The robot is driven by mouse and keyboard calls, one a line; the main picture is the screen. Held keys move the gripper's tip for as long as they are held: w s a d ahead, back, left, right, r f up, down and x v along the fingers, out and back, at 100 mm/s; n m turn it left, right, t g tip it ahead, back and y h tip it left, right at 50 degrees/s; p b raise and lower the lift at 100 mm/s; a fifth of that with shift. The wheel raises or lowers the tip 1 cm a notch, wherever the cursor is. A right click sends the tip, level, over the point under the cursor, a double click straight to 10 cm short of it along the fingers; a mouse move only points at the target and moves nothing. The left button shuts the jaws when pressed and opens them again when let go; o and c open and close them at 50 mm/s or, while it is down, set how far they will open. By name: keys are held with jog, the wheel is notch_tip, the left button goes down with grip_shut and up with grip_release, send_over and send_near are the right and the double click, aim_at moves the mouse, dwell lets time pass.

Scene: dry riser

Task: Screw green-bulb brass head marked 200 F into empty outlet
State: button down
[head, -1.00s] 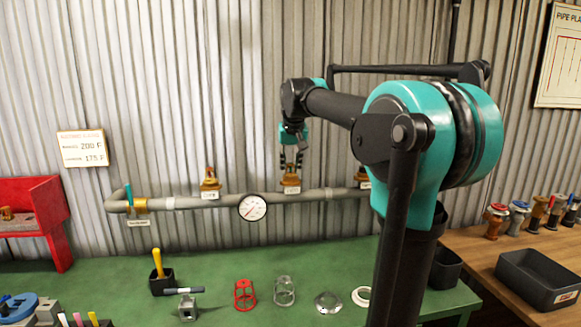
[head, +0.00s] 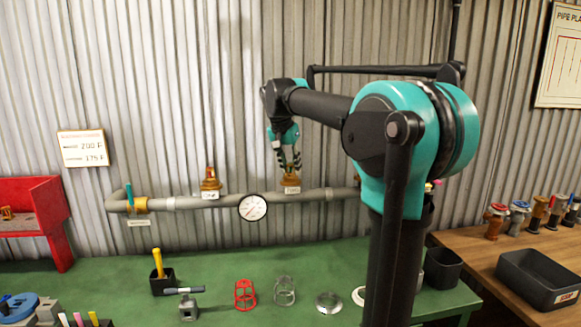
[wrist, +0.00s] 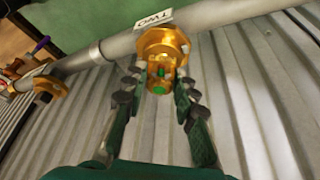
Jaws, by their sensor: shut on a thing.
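The green-bulb brass head (wrist: 158,72) sits at the middle outlet of the grey pipe, above the tag marked TWO (wrist: 152,25). Its green bulb shows in the wrist view. My gripper (wrist: 160,88) is shut on this head, with one finger on each side. In the head view, my gripper (head: 289,163) comes down tilted from above onto the brass fitting (head: 291,182). The 200 F marking on the head cannot be read. How far the thread is engaged cannot be told.
Another brass head (head: 210,179) stands on the pipe (head: 185,203) to the left. A gauge (head: 253,207) hangs between the outlets. Cages and rings lie on the green bench (head: 230,270). A dark tray (head: 540,278) is at right. My arm hides the pipe's right end.

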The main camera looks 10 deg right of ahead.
jog(key=m+g+h, duration=0.1)
jog(key=m, duration=0.3)
jog(key=shift+m, duration=0.3)
jog(key=shift+w+m+g+h, duration=0.1)
jog(key=shift+m+g+h, duration=0.4)
jog(key=shift+m, duration=0.6)
jog(key=c, duration=1.6)
grip_release()
jog(key=shift+m+g, duration=0.3)
jog(key=shift+m, duration=0.2)
jog(key=o, duration=0.5)
jog(key=shift+c, duration=0.2)
